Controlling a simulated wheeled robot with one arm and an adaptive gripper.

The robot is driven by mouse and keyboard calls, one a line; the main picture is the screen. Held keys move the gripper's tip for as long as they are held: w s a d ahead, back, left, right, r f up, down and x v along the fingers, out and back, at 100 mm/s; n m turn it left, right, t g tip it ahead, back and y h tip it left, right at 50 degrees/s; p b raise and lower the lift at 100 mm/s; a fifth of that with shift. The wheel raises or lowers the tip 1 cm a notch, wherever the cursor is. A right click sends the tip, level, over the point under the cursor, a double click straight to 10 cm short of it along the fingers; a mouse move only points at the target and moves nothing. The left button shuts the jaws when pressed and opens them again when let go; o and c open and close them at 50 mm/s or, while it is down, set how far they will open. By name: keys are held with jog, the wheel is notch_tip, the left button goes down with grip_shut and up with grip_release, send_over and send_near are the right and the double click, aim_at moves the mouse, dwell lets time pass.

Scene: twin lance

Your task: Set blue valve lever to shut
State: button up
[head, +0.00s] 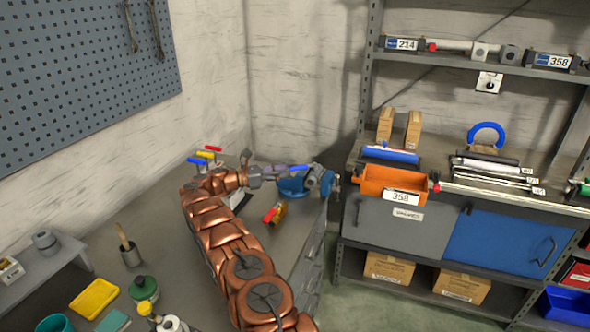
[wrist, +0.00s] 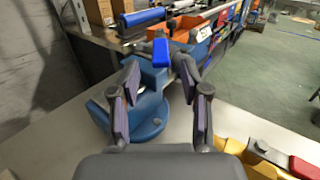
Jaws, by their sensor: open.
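The blue valve lever (wrist: 160,53) shows in the wrist view as a blue handle end above the blue vise (wrist: 152,125), beyond and between my fingertips. It also shows in the head view (head: 300,168) above the vise's left part. A grey metal body, seemingly the valve, is by the vise jaws, partly hidden. My gripper (wrist: 161,78) is open and empty, with its fingers apart, facing the lever. I cannot tell whether a finger touches it. In the head view my gripper (head: 256,175) is just left of the vise.
A brass valve with a red lever (head: 270,215) lies on the workbench (head: 160,225) in front of the vise. Blue, red and yellow levers (head: 205,155) stand at the bench's back, close to my arm. A shelf rack with an orange bin (head: 385,180) stands to the right.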

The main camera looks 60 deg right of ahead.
jog(key=shift+v, duration=2.05)
